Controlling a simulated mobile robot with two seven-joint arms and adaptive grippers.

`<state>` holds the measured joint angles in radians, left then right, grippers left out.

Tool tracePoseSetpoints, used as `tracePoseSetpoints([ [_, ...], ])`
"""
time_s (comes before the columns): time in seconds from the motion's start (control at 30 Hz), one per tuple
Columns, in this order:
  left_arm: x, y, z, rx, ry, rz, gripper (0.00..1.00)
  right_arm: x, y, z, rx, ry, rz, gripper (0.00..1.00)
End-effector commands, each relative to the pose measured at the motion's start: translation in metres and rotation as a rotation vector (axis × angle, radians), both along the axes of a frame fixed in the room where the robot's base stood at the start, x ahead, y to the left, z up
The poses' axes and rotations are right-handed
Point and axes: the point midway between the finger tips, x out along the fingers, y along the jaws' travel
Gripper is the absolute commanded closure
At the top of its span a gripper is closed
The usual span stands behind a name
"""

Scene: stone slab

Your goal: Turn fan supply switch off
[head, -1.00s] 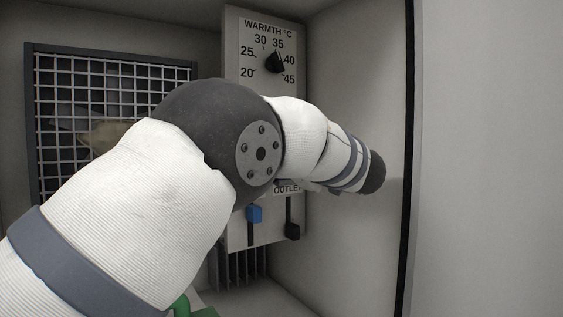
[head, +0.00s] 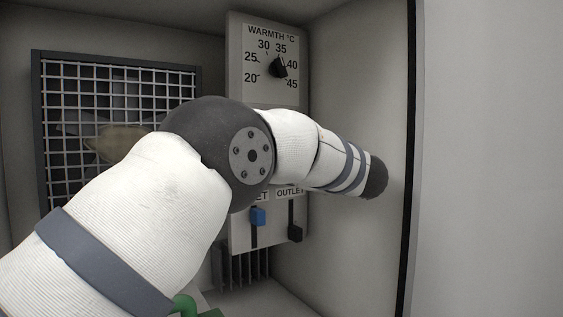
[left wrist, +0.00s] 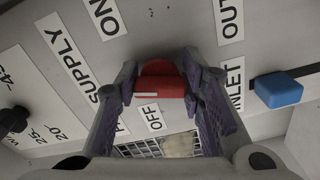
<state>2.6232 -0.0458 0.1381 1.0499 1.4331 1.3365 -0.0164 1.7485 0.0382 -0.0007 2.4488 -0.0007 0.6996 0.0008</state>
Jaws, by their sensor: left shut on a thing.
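The red fan supply switch (left wrist: 160,82) is on the light grey panel in the left wrist view. The SUPPLY label (left wrist: 64,45) and ON label (left wrist: 106,18) are above and left of it, and the OFF label (left wrist: 154,117) is just below. My left gripper (left wrist: 160,90) has a finger on each side of the switch and is shut on it. I cannot tell for sure which way the switch is set. In the head view my left arm hides the switch and the gripper. My right gripper is in neither view.
A blue slider (head: 259,216) and a black slider (head: 295,234) are low on the panel. The warmth dial (head: 278,67) is at its top. A wire grille (head: 119,80) is on the left, and a plain wall (head: 345,80) on the right.

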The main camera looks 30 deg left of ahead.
Motion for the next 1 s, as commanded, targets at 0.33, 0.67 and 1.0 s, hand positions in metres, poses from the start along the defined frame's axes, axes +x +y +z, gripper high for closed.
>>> tracePoseSetpoints([
  [0.33,-0.001,0.000,0.005,-0.127,-0.307,0.000,0.92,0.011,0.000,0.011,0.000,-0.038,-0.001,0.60],
  [0.67,-0.001,0.000,0.006,-0.243,-0.590,0.000,0.92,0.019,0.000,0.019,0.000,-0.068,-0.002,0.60],
  [1.0,-0.001,0.000,0.007,-0.336,-0.815,0.000,0.92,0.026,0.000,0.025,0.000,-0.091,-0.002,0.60],
])
